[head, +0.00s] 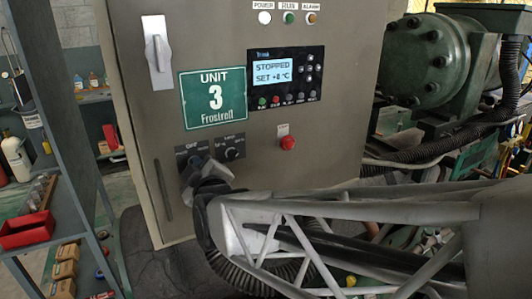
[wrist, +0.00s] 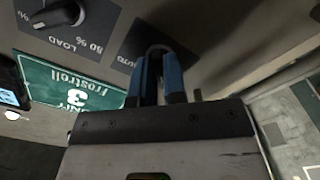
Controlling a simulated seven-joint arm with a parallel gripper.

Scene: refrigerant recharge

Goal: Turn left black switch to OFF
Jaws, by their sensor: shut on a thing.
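The left black switch (wrist: 157,48) is a dark knob on a small black plate of the grey control cabinet. My gripper (wrist: 159,72) is shut on it, with a blue-lined finger on each side.
A green UNIT 3 sign (head: 212,98) and a display (head: 284,76) reading STOPPED are above the switches. A red button (head: 288,143) is to their right. A silver door handle (head: 157,45) is at upper left. Shelves (head: 62,150) stand left; green machinery (head: 425,55) stands right.

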